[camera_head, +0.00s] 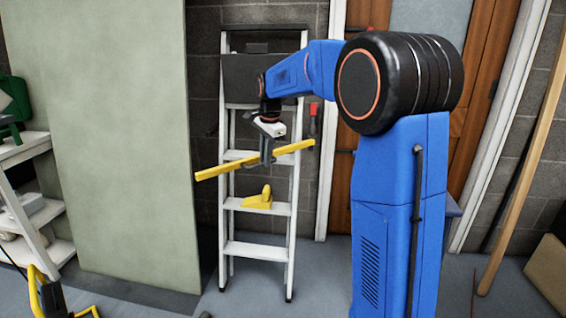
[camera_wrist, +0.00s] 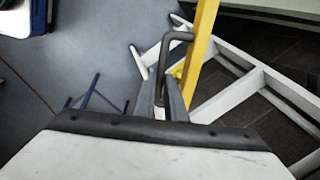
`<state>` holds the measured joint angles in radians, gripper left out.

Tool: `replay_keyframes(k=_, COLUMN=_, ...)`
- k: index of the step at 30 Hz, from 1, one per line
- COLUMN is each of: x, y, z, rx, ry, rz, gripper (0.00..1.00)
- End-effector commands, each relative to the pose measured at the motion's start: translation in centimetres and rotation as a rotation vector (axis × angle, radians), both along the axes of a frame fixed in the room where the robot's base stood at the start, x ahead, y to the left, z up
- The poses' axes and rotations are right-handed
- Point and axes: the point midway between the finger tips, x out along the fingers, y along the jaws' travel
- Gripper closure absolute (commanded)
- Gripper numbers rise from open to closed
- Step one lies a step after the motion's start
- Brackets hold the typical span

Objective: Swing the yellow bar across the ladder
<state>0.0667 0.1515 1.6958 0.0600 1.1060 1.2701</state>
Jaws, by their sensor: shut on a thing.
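The yellow bar (camera_head: 222,170) lies at a slant across the front of the white ladder (camera_head: 258,249), its left end lower than its right. My gripper (camera_head: 267,152) is at the middle of the bar, shut on it at a dark grey handle. In the wrist view, the handle (camera_wrist: 177,37) rises between the fingers of my gripper (camera_wrist: 170,106), and the yellow bar (camera_wrist: 203,40) runs up beside it. The ladder (camera_wrist: 272,82) shows to the right there. Whether the bar touches the ladder is unclear. A yellow bracket (camera_head: 258,200) sits on a ladder step below the bar.
A pale green panel (camera_head: 105,130) stands left of the ladder. A wooden door (camera_head: 480,90) is behind my arm. A white shelf (camera_head: 30,148) is at far left, with a yellow-framed object (camera_head: 42,290) below it. A wooden pole (camera_head: 525,165) leans at right.

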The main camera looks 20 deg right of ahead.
Motion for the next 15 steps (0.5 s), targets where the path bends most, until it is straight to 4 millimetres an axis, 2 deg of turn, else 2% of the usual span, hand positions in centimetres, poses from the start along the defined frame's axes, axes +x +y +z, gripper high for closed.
replay_keyframes(k=6, x=5.5, y=1.9, z=-0.1, rx=0.000, ry=-0.001, rz=-0.199, gripper=1.00)
replay_keyframes(k=15, x=12.5, y=2.4, z=-0.1, rx=0.000, ry=-0.001, rz=-0.461, gripper=1.00)
